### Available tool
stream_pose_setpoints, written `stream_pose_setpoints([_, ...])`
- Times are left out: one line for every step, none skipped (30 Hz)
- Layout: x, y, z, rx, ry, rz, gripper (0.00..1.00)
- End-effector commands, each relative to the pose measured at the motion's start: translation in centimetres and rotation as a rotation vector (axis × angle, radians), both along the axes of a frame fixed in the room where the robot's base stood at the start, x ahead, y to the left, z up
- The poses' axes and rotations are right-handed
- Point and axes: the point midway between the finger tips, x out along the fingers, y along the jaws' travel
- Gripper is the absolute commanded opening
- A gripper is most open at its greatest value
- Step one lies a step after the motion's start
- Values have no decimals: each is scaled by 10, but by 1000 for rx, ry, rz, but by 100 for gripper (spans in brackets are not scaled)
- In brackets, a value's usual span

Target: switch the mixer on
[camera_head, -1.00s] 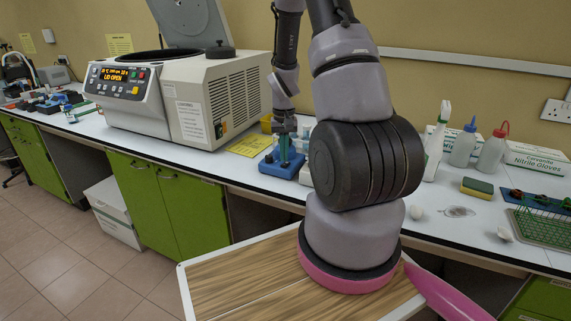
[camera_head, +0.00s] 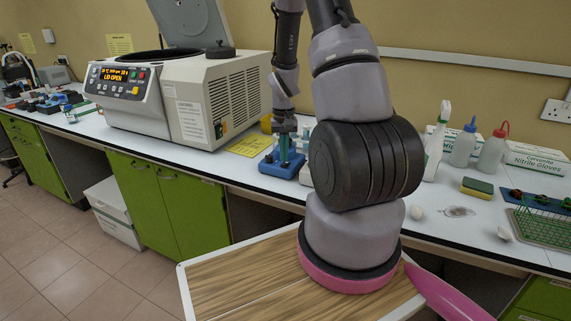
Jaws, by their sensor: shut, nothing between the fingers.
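My gripper (camera_head: 284,148) points down over the bench, in front of or above a blue rack (camera_head: 279,168) that holds tubes. It is small in the picture and looks shut, with nothing seen in it. I cannot clearly make out the mixer. A pale object (camera_head: 306,174) just right of the blue rack is mostly hidden behind my arm, and I cannot tell whether it is the mixer. Any switch on it is not visible.
A large centrifuge (camera_head: 193,105) with its lid raised and display reading "LID OPEN" stands left of my gripper. A yellow sheet (camera_head: 250,145) lies beside it. Spray and wash bottles (camera_head: 464,146), a sponge (camera_head: 477,187) and a green rack (camera_head: 543,225) are at the right.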

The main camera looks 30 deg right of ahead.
Motion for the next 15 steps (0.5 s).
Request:
stream_pose_setpoints([0,0,0,0,0,0,0])
stream_pose_setpoints([0,0,0,0,0,0,0])
stream_pose_setpoints([0,0,0,0,0,0,0])
stream_pose_setpoints([0,0,0,0,0,0,0])
stream_pose_setpoints([0,0,-1,0,0,0,0])
stream_pose_setpoints([0,0,-1,0,0,0,0])
stream_pose_setpoints([0,0,-2,0,0,0,0])
stream_pose_setpoints([0,0,-2,0,1,0,0])
stream_pose_setpoints([0,0,-3,0,1,0,0])
stream_pose_setpoints([0,0,-3,0,1,0,0])
stream_pose_setpoints([0,0,-4,0,1,0,0])
stream_pose_setpoints([0,0,-4,0,0,0,0])
stream_pose_setpoints([0,0,-4,0,0,0,0])
stream_pose_setpoints([0,0,-5,0,0,0,0])
stream_pose_setpoints([0,0,-6,0,0,0,0])
